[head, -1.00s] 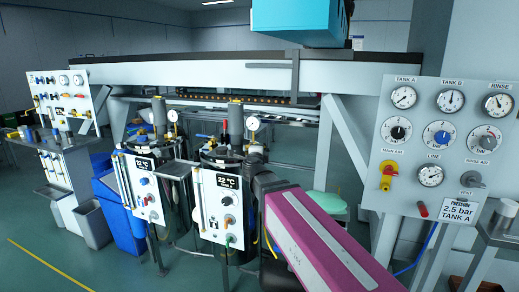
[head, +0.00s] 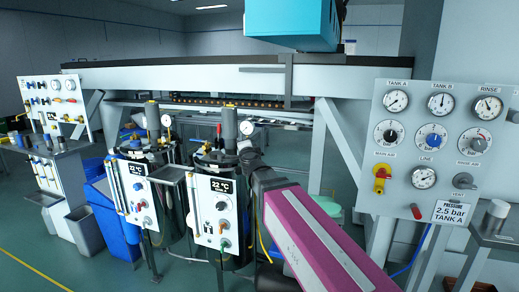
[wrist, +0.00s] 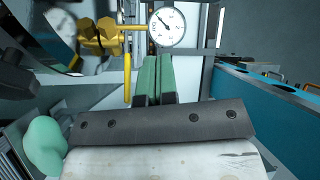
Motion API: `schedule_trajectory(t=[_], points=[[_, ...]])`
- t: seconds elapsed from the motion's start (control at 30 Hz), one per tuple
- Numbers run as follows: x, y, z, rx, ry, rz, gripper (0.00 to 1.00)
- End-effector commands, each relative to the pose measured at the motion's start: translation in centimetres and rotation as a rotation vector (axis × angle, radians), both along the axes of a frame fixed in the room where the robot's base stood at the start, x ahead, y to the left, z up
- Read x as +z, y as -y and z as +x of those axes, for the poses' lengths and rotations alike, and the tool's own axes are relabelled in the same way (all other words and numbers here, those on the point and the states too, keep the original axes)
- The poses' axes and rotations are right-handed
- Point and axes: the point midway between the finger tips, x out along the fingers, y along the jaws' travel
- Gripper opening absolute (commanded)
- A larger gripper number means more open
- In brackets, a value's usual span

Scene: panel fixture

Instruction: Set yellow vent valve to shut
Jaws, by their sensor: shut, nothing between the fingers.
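In the wrist view a yellow valve (wrist: 100,35) has a thick, faceted body on a pipe leading right to a round gauge (wrist: 166,27). Its long yellow lever (wrist: 127,78) hangs straight down, across the pipe's line. My gripper (wrist: 157,60) has its green fingers closed together, empty, just right of the lever and below the gauge. A narrow gap seems to separate fingers and lever; contact cannot be told for sure. In the head view my arm hides the gripper, and I cannot tell this valve apart there.
Dark tanks with white control plates (head: 215,208) stand left of my arm. A teal surface (wrist: 262,100) lies right in the wrist view.

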Motion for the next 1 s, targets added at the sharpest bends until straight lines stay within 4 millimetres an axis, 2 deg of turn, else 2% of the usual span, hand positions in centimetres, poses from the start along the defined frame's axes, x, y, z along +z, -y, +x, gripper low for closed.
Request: schedule_trajectory(t=[0.03, 0.2, 0.33, 0.47, 0.67, 0.83, 1.0], points=[[0.9, -0.5, 1.7, 0.054, 0.019, -0.052, 0.0], [2.8, -1.8, 5.0, 0.275, 0.067, -0.271, 0.0], [3.6, -2.0, 6.9, 0.443, 0.086, -0.445, 0.0], [3.9, -1.1, 8.5, 0.612, 0.088, -0.618, 0.0], [3.9, 2.2, 10.0, 0.872, 0.049, -0.865, 0.0], [4.1, 6.9, 10.6, 1.102, -0.025, -1.042, 0.0], [4.8, 12.0, 10.4, 1.305, -0.117, -1.155, 0.0]])
